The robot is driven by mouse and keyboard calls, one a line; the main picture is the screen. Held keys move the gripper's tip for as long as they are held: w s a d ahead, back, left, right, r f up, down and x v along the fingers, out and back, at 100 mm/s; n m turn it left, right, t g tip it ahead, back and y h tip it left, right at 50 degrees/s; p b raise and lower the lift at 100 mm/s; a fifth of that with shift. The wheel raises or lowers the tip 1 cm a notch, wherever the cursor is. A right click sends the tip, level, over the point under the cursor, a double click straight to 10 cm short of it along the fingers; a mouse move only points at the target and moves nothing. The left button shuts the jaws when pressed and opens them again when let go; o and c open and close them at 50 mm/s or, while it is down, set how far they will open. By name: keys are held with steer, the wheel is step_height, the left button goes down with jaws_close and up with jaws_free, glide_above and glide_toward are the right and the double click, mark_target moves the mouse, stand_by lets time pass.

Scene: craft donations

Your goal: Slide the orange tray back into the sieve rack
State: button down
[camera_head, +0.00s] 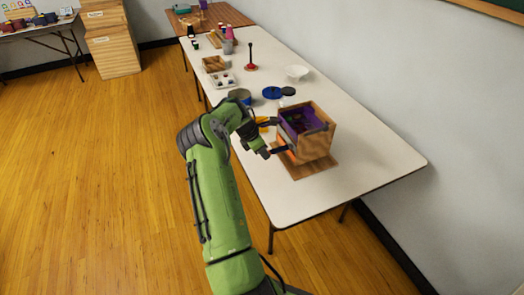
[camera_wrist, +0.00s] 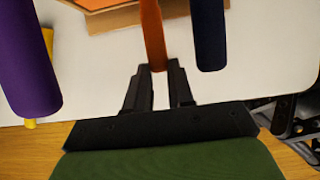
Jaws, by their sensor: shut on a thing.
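The wooden sieve rack (camera_head: 321,145) stands on a wooden base near the right end of the white table, with a purple tray (camera_head: 307,134) in its upper part. Some of the orange tray (camera_head: 286,156) shows low on the rack's left side; how far in it sits is hard to tell. My gripper (camera_head: 266,151) is at that side. In the wrist view my gripper (camera_wrist: 160,74) is shut on an upright orange bar (camera_wrist: 152,35), the tray's handle by its colour. Orange surface (camera_wrist: 98,4) and a wooden edge (camera_wrist: 120,18) show beyond it.
In the wrist view a purple bar (camera_wrist: 28,65) stands left of my fingers and a dark blue bar (camera_wrist: 209,35) right, both close. Blue discs (camera_head: 271,92), a white bowl (camera_head: 297,72) and a wooden box (camera_head: 214,63) lie farther back. The table's right end is clear.

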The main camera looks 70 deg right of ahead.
steer(key=c, duration=0.9)
jaws_free()
steer(key=p+v, duration=0.3)
steer(key=v, duration=1.2)
steer(key=shift+r, duration=0.4)
